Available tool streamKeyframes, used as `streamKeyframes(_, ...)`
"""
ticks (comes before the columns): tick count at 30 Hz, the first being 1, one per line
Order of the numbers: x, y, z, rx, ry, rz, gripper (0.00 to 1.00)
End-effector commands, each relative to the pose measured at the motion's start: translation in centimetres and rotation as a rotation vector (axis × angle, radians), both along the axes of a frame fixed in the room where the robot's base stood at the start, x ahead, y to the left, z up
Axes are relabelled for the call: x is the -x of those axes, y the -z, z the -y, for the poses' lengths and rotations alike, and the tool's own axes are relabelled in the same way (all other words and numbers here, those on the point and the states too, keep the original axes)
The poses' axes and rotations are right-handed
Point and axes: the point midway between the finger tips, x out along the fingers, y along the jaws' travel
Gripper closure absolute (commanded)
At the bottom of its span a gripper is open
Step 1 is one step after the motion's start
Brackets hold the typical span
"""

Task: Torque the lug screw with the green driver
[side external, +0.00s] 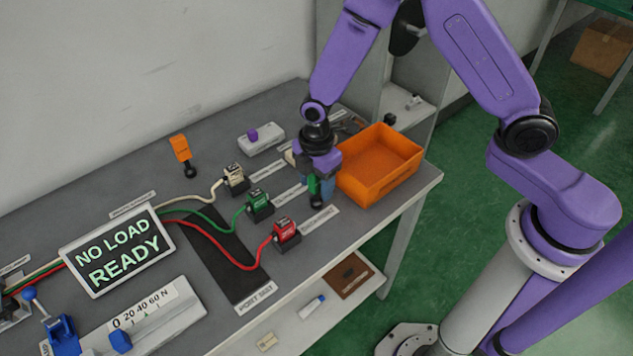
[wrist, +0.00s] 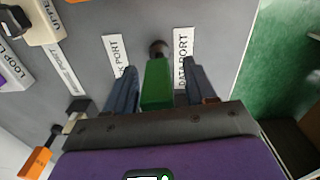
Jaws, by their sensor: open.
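My gripper (wrist: 160,68) is open, with a finger on each side of the green body; a narrow gap shows on the right. In the side external view my gripper (side external: 318,190) is low over the table beside the orange bin, and part of the green driver (side external: 313,186) shows at its fingers. I cannot pick out the lug screw in either view.
An orange bin (side external: 380,163) stands just right of my gripper. Cream (side external: 235,177), green (side external: 258,202) and red (side external: 286,232) cabled connectors stand to the left. A screen (side external: 118,246) reads "NO LOAD READY".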

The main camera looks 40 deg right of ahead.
Motion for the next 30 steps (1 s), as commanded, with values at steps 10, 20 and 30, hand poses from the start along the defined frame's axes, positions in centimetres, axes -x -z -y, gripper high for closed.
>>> streamKeyframes(10, -0.04, 0.7, 0.0, -0.001, 0.001, 0.002, 0.45)
streamKeyframes(20, -0.04, 0.67, 0.01, -0.001, 0.001, 0.001, 1.0)
streamKeyframes(30, -0.09, -0.12, -0.03, -0.001, 0.001, 0.002, 1.0)
